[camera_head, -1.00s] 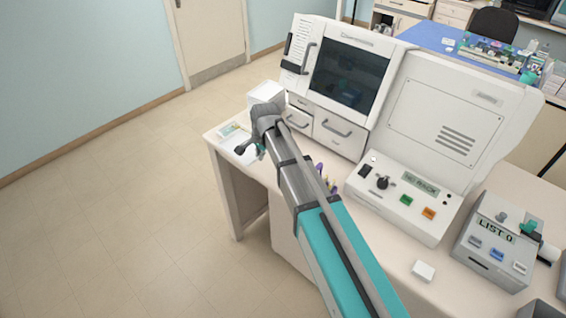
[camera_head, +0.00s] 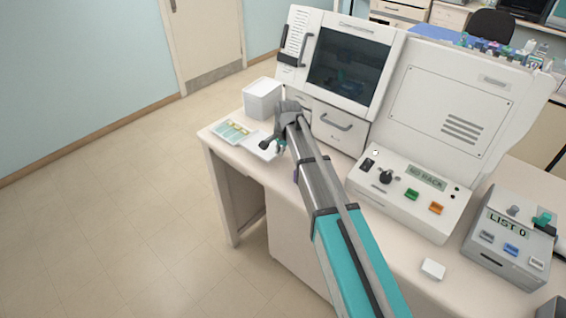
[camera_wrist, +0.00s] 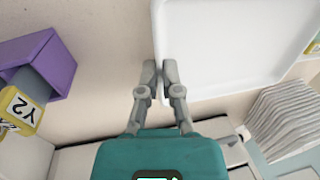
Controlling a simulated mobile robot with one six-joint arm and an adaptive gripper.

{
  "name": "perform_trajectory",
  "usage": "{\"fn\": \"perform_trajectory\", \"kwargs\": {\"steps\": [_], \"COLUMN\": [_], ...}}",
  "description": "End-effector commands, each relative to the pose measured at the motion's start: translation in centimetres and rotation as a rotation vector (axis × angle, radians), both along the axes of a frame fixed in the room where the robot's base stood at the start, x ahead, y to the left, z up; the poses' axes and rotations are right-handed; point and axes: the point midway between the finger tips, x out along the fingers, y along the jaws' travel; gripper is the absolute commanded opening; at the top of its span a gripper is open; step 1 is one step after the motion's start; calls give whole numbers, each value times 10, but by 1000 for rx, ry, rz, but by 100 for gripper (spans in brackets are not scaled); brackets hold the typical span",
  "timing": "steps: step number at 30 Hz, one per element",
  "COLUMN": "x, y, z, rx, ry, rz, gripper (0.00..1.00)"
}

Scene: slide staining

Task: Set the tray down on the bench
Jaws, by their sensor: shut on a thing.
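The white tray (camera_wrist: 230,45) is a shallow, flat tray with a raised rim, filling the upper right of the wrist view. My gripper (camera_wrist: 160,68) is shut on its near left edge, one finger on each side of the rim. In the head view, the tray (camera_head: 262,150) shows partly beside my gripper (camera_head: 277,146), at the left end of the bench (camera_head: 218,138). My gripper hides part of the tray. The tray looks level and close to the bench top; I cannot tell whether it touches.
A white box (camera_head: 262,98) stands behind, the white cabinet machine (camera_head: 348,68) to the right. A purple holder (camera_wrist: 45,62) and yellow "Y2" item (camera_wrist: 18,108) stand left in the wrist view.

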Motion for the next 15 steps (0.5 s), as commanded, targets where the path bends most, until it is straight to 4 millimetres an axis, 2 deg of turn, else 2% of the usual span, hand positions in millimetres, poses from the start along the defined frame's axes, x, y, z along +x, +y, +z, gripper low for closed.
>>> {"fn": "perform_trajectory", "kwargs": {"steps": [15], "x": [3], "y": [-3], "z": [-5], "rx": [0], "ry": [0], "rz": [-2], "gripper": [0]}}
